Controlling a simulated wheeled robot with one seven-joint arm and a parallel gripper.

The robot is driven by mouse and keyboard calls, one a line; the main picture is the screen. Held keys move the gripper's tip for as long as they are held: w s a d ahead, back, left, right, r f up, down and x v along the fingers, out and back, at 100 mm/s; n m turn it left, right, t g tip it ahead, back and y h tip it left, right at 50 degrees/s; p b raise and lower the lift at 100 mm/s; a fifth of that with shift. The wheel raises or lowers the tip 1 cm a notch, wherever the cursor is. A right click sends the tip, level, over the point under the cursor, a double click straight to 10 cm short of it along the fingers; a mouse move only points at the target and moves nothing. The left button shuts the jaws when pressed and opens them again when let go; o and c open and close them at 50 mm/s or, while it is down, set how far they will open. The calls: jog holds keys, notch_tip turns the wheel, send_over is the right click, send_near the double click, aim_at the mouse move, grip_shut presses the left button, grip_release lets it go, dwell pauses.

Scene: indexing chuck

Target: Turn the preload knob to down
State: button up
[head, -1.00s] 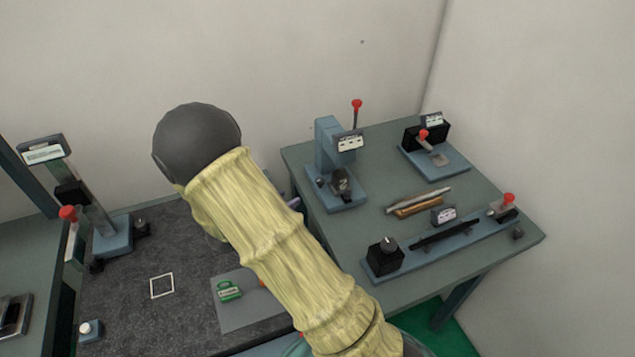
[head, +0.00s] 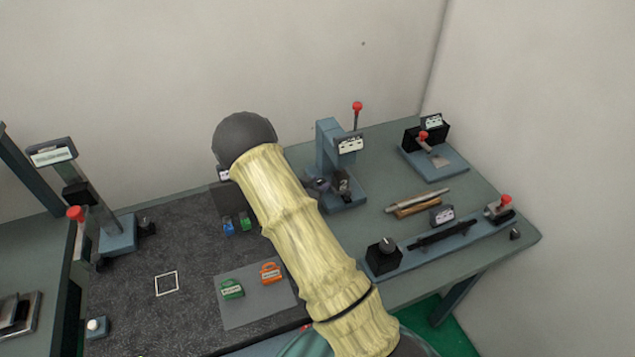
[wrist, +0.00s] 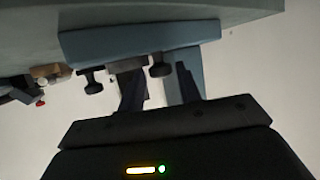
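The blue fixture (head: 331,144) stands on the right-hand table, with a column, a label plate and a dark round part (head: 342,182) low at its front. The wrist view shows its blue base (wrist: 130,42) and two small black knobs, one at left (wrist: 92,83) and one nearer the middle (wrist: 160,69). Labels are unreadable, so I cannot tell which knob is the preload knob. My gripper (wrist: 157,82) is open, its fingers apart; the middle knob appears between the fingertips, contact unclear. In the head view my arm hides most of the gripper, beside the fixture's left side.
A red-tipped lever (head: 356,108) rises behind the fixture. Metal and wooden bars (head: 418,203) lie between. Green and orange items (head: 271,272) rest on a grey mat.

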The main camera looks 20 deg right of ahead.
jog(key=shift+w+d, duration=0.1)
jog(key=shift+w, duration=0.1)
jog(key=shift+c, duration=0.2)
jog(key=c, duration=0.3)
jog(key=shift+s+d, duration=0.1)
jog(key=shift+d, duration=0.05)
jog(key=c, duration=0.3)
jog(key=shift+a, duration=0.2)
jog(key=shift+w+a+m+g+h, duration=0.2)
jog(key=shift+m+g+h, duration=0.1)
jog(key=shift+m+g, duration=0.15)
jog(key=shift+w+a+m+g+h+p, duration=0.1)
jog(key=shift+m+g+h, duration=0.15)
jog(key=shift+m+g, duration=0.45)
jog(key=shift+w+d+m+g+h+p, duration=0.1)
jog(key=shift+m+g+h+p, duration=0.1)
jog(key=shift+m+g, duration=0.45)
jog(key=shift+w+a+m+g+h+p, duration=0.1)
jog(key=shift+m+g+h, duration=0.15)
jog(key=shift+m+g, duration=0.4)
